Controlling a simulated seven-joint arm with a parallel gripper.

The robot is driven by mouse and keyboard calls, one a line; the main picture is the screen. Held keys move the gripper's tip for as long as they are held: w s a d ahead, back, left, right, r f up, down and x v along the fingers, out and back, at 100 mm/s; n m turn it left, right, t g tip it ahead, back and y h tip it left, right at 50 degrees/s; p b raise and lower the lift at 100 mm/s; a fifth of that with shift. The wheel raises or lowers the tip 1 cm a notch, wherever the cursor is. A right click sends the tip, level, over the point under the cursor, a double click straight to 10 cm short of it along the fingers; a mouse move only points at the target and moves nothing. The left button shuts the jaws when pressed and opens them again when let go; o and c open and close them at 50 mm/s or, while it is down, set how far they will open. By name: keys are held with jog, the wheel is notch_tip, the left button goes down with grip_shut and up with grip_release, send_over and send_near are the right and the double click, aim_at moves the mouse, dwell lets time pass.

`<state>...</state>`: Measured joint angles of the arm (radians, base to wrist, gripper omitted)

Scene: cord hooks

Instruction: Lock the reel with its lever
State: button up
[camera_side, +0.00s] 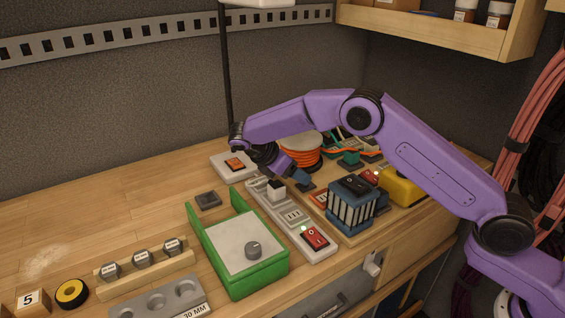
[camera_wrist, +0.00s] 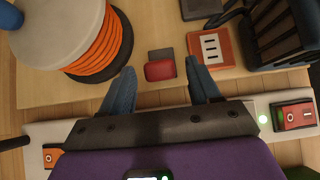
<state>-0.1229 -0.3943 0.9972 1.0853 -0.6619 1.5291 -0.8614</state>
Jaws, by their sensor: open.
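The reel (camera_side: 300,151) is wound with orange cord and stands at the back of the wooden board. In the wrist view the reel (camera_wrist: 85,40) fills the upper left, with its pale top disc and dark base. A small red handle (camera_wrist: 160,70), which looks like the lever, sits just right of the reel. My gripper (camera_wrist: 160,78) is open, with its blue-grey fingers on either side of the red handle and nothing held. I cannot tell whether they touch it. In the side view my gripper (camera_side: 302,182) is low in front of the reel, and the red handle is hidden.
A blue ribbed block (camera_side: 352,207) and an orange socket plate (camera_wrist: 209,48) lie to the right of the gripper. A power strip (camera_side: 290,215) with a red switch runs along the front. A green tray (camera_side: 240,250) stands at front left.

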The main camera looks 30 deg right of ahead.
jog(key=v, duration=1)
jog(key=shift+a+r, duration=0.25)
jog(key=shift+a, duration=0.05)
jog(key=shift+a+r, duration=0.1)
jog(key=shift+r, duration=0.1)
jog(key=s+d+r+m+t+y, duration=0.1)
jog(key=s+r+y, duration=0.15)
jog(key=s, duration=0.65)
jog(key=s+d+r+m+y, duration=0.1)
jog(key=s+d+y, duration=0.15)
jog(key=s, duration=0.65)
jog(key=s+d+f+m+y, duration=0.1)
jog(key=s+d+f+y, duration=0.1)
jog(key=s+d, duration=0.4)
jog(key=s+d+f+m+y, duration=0.2)
jog(key=s+d, duration=0.3)
jog(key=s, duration=1.2)
jog(key=shift+d+f+g, duration=0.4)
jog(key=shift+f, duration=0.15)
